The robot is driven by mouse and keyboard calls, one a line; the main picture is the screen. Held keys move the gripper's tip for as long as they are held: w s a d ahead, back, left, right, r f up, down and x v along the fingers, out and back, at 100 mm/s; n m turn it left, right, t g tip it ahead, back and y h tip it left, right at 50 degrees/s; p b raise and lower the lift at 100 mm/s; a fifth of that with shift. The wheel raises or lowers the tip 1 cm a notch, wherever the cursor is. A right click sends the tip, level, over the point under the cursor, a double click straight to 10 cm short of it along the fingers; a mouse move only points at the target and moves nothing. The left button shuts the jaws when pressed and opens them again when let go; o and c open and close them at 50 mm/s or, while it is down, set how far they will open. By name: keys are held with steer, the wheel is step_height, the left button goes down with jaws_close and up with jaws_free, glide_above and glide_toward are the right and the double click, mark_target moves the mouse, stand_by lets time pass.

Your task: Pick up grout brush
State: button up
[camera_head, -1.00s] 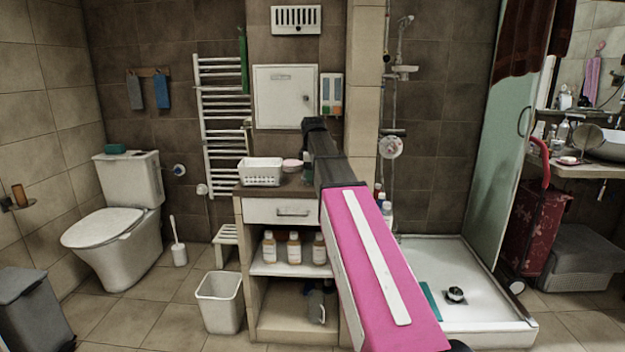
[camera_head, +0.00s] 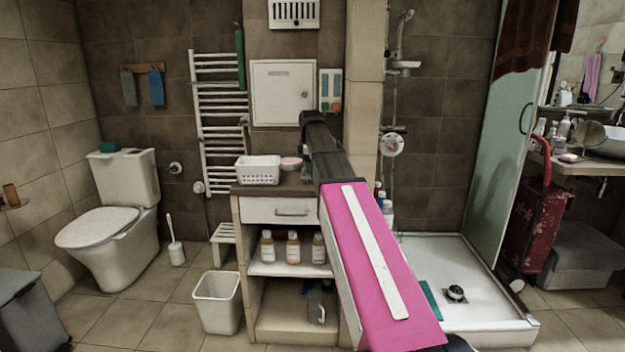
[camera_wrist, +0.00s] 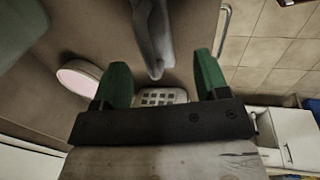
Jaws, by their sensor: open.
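In the wrist view, my gripper (camera_wrist: 160,68) is open, its two green fingers spread apart. A grey, narrow object (camera_wrist: 153,38) lies ahead of the gap between the fingers, over a brown surface. It may be the grout brush, but I cannot be sure, and I cannot tell whether any finger touches it. In the head view, my arm reaches over the brown top of the cabinet (camera_head: 245,188) and hides part of it. The object by my gripper does not show clearly there.
A white basket (camera_head: 258,171) and a pink round dish (camera_head: 291,163) stand on the cabinet top, close to my gripper. The dish also shows in the wrist view (camera_wrist: 79,79). Several bottles stand on the shelf below. A white bin (camera_head: 217,303) stands on the floor at left.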

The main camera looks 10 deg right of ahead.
steer(key=f, duration=0.2)
steer(key=w+f, duration=0.1)
steer(key=f, duration=0.1)
steer(key=shift+d+f, duration=0.2)
steer(key=shift+f, duration=0.2)
steer(key=c, duration=1.1)
